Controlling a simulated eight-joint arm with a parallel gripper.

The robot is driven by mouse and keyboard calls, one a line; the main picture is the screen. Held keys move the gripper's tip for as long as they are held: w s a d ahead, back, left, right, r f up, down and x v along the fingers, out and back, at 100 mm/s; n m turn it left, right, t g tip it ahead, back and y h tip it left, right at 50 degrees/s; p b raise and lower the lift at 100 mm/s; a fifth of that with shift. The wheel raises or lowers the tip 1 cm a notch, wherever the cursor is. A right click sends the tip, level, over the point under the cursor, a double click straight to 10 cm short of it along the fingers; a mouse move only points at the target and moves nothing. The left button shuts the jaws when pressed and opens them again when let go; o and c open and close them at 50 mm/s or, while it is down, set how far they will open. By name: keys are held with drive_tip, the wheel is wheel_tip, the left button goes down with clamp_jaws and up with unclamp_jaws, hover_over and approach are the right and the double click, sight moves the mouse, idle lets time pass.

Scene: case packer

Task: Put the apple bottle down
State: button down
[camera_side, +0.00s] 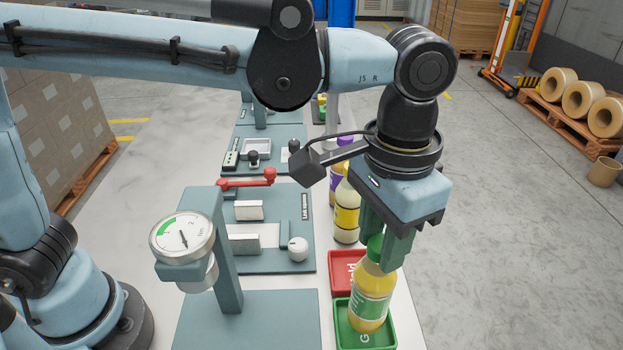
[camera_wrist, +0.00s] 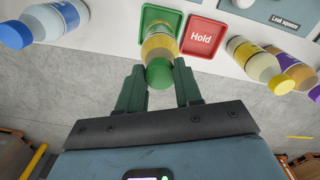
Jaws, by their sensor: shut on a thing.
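The apple bottle (camera_side: 368,304), with yellow juice, a green cap and a green label, is over the green tray (camera_side: 389,339) at the table's near right. It leans slightly in the side view. I cannot tell whether its base touches the tray. My gripper (camera_side: 383,248) is above it, shut on its top near the green cap. In the wrist view my gripper (camera_wrist: 158,78) has its fingers on either side of the bottle's cap (camera_wrist: 159,73), and the bottle body (camera_wrist: 159,43) reaches over the green tray (camera_wrist: 147,14).
A red tray marked Hold (camera_wrist: 201,37) is right beside the green one. A dial gauge (camera_side: 183,239) on a post and a panel with a red lever (camera_side: 262,180) are to the left. A blue-capped bottle (camera_wrist: 45,24) shows in the wrist view.

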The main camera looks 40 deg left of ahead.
drive_tip(key=shift+f, duration=1.4)
drive_tip(key=c, duration=0.8)
unclamp_jaws()
drive_tip(key=shift+o, duration=0.2)
wheel_tip(320, 180, up, 12)
drive_tip(key=shift+f, duration=0.2)
drive_tip(key=w+a+f+n+t+h, duration=0.1)
drive_tip(key=w+a+f+t, duration=0.1)
drive_tip(key=a, duration=0.6)
drive_tip(key=w+a+f+n+t, duration=0.1)
drive_tip(key=a+f+n, duration=0.15)
drive_tip(key=a, duration=0.55)
drive_tip(key=s+a+f+n+t+y, duration=0.1)
drive_tip(key=s+a+f+t, duration=0.2)
drive_tip(key=a+f, duration=0.5)
drive_tip(key=a+t, duration=0.1)
drive_tip(key=a, duration=0.3)
drive_tip(key=shift+s+f, duration=0.25)
drive_tip(key=shift+f, duration=0.1)
